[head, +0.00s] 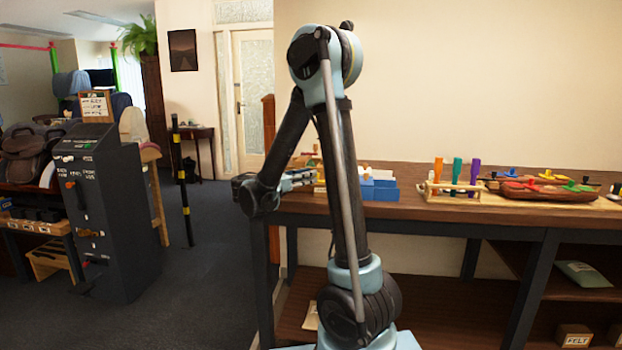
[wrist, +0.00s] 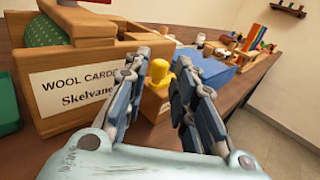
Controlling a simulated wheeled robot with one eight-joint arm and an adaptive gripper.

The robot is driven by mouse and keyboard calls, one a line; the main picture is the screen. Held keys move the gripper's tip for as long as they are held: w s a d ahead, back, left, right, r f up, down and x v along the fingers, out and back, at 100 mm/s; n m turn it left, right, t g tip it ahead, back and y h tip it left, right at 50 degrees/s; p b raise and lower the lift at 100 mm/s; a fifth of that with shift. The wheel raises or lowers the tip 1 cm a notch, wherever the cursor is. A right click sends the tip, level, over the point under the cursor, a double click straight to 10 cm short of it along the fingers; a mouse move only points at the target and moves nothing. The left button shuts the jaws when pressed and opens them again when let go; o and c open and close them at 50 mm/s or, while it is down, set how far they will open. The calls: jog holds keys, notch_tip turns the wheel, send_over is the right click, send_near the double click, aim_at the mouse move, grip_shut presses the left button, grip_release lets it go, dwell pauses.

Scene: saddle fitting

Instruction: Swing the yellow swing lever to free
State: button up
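My gripper (wrist: 162,62) is open, its two blue-grey fingers apart with nothing held between them. In the head view my gripper (head: 300,181) is at the left end of the workbench, partly hidden by my arm. A yellow upright piece with a rounded top (wrist: 158,72) shows between and beyond the fingers in the wrist view; I cannot tell whether it is the swing lever. A wooden board (head: 545,190) at the right of the bench carries several small coloured levers, red, orange, green and blue among them. They are too small to tell their settings.
A wooden box labelled "WOOL CARDER" (wrist: 75,92) stands close left of my fingers. A blue box (wrist: 215,70) is beyond the right finger. A rack with orange, teal and purple handles (head: 450,188) stands mid-bench.

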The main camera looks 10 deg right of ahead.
jog(key=shift+x, duration=1.15)
grip_shut()
